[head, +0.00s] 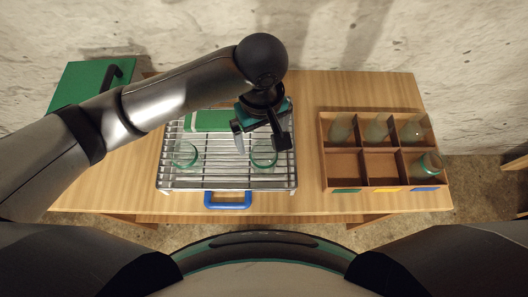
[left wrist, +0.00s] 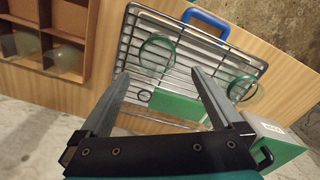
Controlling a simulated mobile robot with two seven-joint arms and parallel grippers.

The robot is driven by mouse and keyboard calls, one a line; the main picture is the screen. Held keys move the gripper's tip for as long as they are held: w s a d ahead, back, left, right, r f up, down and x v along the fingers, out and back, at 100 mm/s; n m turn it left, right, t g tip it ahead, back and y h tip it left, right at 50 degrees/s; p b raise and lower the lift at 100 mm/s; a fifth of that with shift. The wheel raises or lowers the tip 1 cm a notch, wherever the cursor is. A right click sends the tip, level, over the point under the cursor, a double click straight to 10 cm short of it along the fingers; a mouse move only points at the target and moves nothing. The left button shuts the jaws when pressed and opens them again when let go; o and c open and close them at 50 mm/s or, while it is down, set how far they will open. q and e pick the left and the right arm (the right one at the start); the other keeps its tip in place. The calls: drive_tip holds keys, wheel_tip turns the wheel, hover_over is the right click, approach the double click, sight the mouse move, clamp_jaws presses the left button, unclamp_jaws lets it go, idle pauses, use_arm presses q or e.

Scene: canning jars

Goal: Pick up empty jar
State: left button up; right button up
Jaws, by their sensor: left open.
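Two clear glass jars with green rims stand on a wire rack (head: 215,189). One jar (head: 185,153) is at the rack's left, the other jar (head: 264,157) at its right. Both look empty. My left gripper (head: 262,143) is open above the right jar, its fingers on either side of it in the picture. In the left wrist view, the same jar (left wrist: 157,52) shows between and beyond the open fingertips (left wrist: 161,73), with no visible contact. The other jar (left wrist: 242,88) shows to the right there. My right gripper is not in view.
A green block (head: 208,120) lies at the rack's back. A blue handle (head: 228,206) sticks out at the front. A wooden divided box (head: 323,160) on the right holds several glass jars; its front left and middle compartments are empty. A green case (head: 82,82) is at the far left.

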use_arm(q)
drive_tip(key=b, duration=0.1)
approach(264, 160)
drive_tip(key=shift+s+a+f, duration=0.2)
drive_tip(key=shift+s+f, duration=0.2)
drive_tip(key=shift+s, duration=0.3)
drive_tip(key=shift+f, duration=0.45)
drive_tip(key=f, duration=0.2)
drive_tip(key=f+b, duration=0.1)
drive_tip(key=f, duration=0.1)
drive_tip(key=shift+d+f, duration=0.2)
drive_tip(key=shift+f, duration=0.2)
drive_tip(key=shift+c, duration=0.4)
drive_tip(key=c, duration=1.3)
